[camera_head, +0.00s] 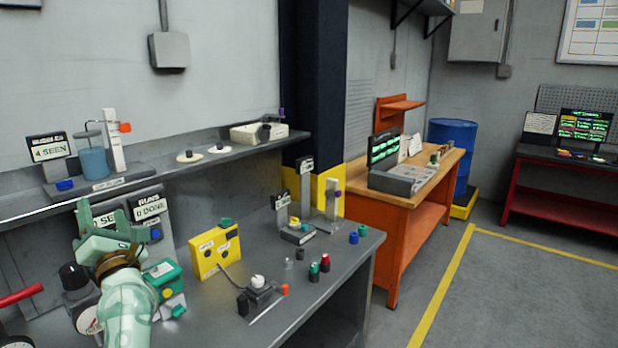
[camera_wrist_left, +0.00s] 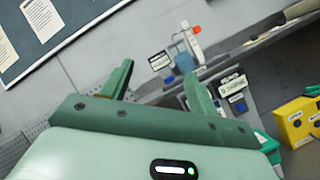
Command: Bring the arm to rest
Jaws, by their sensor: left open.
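My left gripper (camera_head: 105,222) is in the lower left of the head view, raised in front of the sign plates above the grey bench (camera_head: 340,262). Its two green fingers also show in the left wrist view (camera_wrist_left: 158,88), spread apart with nothing between them. My left arm comes up from the bottom edge. The gripper partly hides a sign reading "SE" (camera_head: 107,219), beside a "0 DONE" sign (camera_head: 150,209). My right gripper is in neither view.
A yellow box (camera_head: 215,250), a green-topped device (camera_head: 164,278), a black knob (camera_head: 73,275) and a gauge (camera_head: 88,319) stand near the arm. Several small buttons and posts are further right. A shelf (camera_head: 150,166) runs behind. Open floor (camera_head: 520,290) lies at the right.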

